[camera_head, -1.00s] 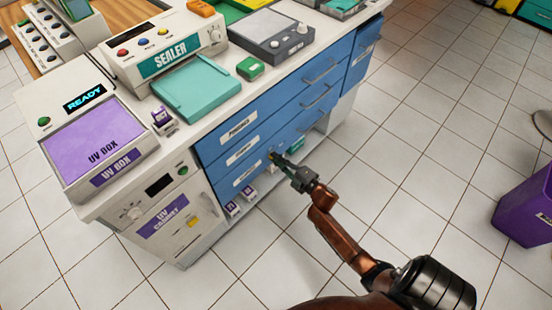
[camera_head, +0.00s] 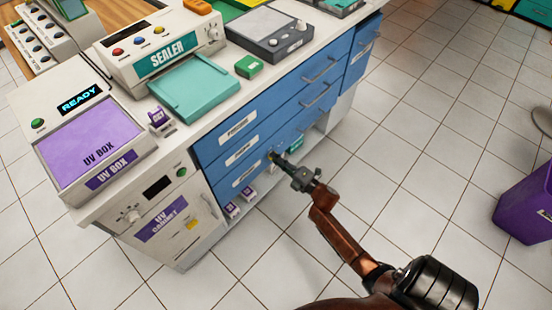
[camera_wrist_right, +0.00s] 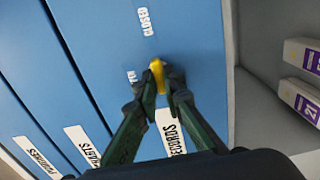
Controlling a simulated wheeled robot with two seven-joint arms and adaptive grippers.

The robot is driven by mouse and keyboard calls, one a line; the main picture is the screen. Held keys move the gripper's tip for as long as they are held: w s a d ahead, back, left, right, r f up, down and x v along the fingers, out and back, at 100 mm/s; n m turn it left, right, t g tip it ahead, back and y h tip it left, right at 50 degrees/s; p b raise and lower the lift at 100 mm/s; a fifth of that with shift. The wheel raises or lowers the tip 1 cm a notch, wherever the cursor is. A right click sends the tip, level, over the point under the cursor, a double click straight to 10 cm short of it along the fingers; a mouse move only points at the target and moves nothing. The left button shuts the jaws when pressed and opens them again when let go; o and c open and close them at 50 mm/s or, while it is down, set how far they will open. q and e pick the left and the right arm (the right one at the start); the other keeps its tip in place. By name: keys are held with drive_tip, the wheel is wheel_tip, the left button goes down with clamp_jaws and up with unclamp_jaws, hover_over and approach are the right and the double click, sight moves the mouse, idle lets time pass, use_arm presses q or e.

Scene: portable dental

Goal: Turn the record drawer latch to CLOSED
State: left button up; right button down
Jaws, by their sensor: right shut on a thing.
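The yellow record drawer latch (camera_wrist_right: 157,75) sits on the blue drawer front (camera_wrist_right: 185,35), above the RECORDS label (camera_wrist_right: 172,130) in the right wrist view. My right gripper (camera_wrist_right: 164,84) is shut on the latch, a dark finger on either side. The CLOSED label (camera_wrist_right: 146,22) is up and slightly left of the latch. A second label (camera_wrist_right: 132,76) beside the latch is partly hidden by a finger. In the head view my right gripper (camera_head: 274,157) reaches the lowest blue drawer, and the latch there is mostly hidden. My left gripper is not in view.
The UV cabinet (camera_head: 165,215) stands left of the drawers. Small purple-labelled boxes (camera_head: 232,209) lie on the low shelf under the drawers. The counter above holds the UV box (camera_head: 97,150) and sealer (camera_head: 165,50).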

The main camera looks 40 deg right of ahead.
drive_tip(key=shift+w+a+r, duration=0.15)
drive_tip(key=shift+a, duration=0.2)
drive_tip(key=c, duration=2)
unclamp_jaws()
drive_tip(key=shift+c, duration=0.2)
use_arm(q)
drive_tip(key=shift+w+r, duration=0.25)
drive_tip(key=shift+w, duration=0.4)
use_arm(e)
drive_tip(key=shift+d, duration=0.1)
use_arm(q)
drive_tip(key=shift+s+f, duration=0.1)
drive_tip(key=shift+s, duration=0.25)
use_arm(e)
drive_tip(key=s+d, duration=0.1)
drive_tip(key=s, duration=1.1)
drive_tip(key=shift+d, duration=0.1)
